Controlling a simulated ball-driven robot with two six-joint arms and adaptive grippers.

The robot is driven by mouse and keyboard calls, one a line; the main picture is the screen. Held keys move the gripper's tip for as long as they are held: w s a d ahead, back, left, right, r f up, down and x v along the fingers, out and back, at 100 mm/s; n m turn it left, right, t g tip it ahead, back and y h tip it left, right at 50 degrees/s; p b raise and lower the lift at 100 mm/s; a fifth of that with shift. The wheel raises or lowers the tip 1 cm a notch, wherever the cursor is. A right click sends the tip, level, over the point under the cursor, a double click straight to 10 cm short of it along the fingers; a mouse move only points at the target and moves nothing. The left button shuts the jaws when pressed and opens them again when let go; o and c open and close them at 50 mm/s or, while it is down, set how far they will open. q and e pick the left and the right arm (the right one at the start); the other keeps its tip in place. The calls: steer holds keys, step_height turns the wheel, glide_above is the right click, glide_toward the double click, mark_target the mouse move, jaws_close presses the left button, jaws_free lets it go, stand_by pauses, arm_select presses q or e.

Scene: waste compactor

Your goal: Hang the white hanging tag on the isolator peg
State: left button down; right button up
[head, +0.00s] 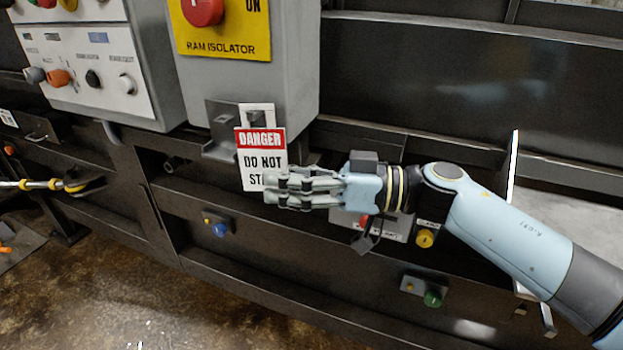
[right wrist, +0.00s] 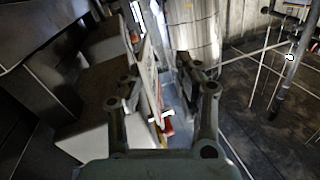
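The white hanging tag (head: 262,155) reads DANGER on a red band, with DO NOT below. It is upright in front of a grey bracket (head: 222,122) under the RAM ISOLATOR box. The tag has an opening near its top; I cannot tell whether the isolator peg passes through it. My right gripper (head: 277,190) is at the tag's lower part and hides some lettering. In the right wrist view, the tag (right wrist: 152,75) shows nearly edge-on between spread fingers, with a gap on its right. My left gripper is out of view.
The grey isolator box (head: 290,80) with a red knob (head: 203,11) stands above the tag. A control panel (head: 90,75) is at left. Dark rails run below, with a blue knob (head: 220,229) and green knob (head: 432,298). A yellow-banded rod (head: 40,184) lies at far left.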

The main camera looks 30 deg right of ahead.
steer(key=v, duration=1.1)
steer(key=shift+s+d, duration=0.15)
steer(key=shift+d, duration=0.05)
